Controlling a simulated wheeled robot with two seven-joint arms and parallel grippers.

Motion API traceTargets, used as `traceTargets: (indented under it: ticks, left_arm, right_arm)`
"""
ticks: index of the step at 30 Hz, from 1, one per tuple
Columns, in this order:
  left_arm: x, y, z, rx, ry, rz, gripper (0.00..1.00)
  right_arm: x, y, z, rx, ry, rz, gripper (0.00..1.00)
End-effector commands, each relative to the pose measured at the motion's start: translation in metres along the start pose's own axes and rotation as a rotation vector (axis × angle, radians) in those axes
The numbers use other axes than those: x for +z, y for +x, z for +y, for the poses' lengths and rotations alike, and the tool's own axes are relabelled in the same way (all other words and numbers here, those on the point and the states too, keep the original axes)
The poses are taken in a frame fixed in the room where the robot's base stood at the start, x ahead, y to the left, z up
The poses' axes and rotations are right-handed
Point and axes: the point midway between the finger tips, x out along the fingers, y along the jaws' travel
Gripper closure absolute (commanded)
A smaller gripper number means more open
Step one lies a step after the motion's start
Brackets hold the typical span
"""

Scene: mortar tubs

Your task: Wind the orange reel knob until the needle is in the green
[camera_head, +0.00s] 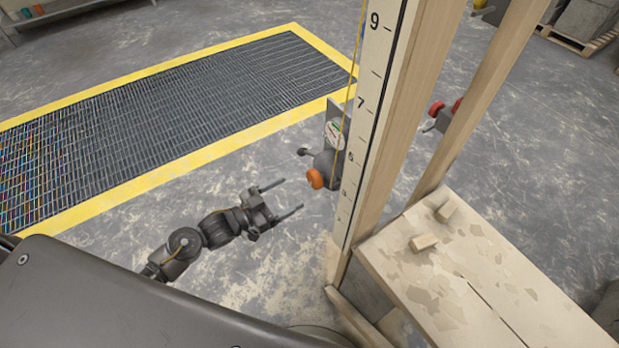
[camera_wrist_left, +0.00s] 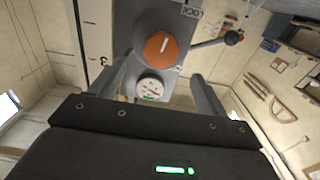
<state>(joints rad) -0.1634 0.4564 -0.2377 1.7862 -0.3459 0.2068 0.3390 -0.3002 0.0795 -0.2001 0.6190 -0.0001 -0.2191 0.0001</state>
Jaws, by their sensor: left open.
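The orange reel knob (camera_head: 315,178) sits on a grey reel fixed beside the wooden post. It also shows in the left wrist view (camera_wrist_left: 161,47), with a white mark on its face. A round white gauge (camera_head: 335,135) with a green part is on the same grey plate. It shows in the left wrist view (camera_wrist_left: 150,88), where the needle is too small to read. My left gripper (camera_head: 294,198) is open and empty, a short way left of the knob and apart from it. Its fingers show either side of the knob and gauge in the left wrist view. My right gripper is not in view.
A black-ended lever (camera_head: 304,151) sticks out left of the reel. A numbered scale board (camera_head: 366,110) and yellow cord run up the post. A wooden bench (camera_head: 450,275) with small blocks stands at right. A yellow-edged floor grate (camera_head: 190,95) lies behind.

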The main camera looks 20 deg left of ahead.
Motion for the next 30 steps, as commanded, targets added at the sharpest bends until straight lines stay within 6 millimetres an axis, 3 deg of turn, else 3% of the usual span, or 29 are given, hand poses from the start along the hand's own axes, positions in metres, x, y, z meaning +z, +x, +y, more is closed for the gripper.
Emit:
traceTargets:
  ticks: [6,12,25,30]
  left_arm:
    - [-0.002,0.043,-0.001,-0.004,-0.002,0.002,0.24]
    - [-0.001,0.068,-0.002,-0.006,-0.002,0.000,0.24]
    - [0.001,0.079,-0.002,-0.006,-0.001,-0.002,0.24]
    - [0.001,0.079,-0.002,-0.006,-0.001,-0.002,0.44]
  right_arm:
    - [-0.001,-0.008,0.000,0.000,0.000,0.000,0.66]
    - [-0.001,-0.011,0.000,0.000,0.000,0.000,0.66]
    - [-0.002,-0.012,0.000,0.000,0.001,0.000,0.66]
    - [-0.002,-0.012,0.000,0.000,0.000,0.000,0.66]
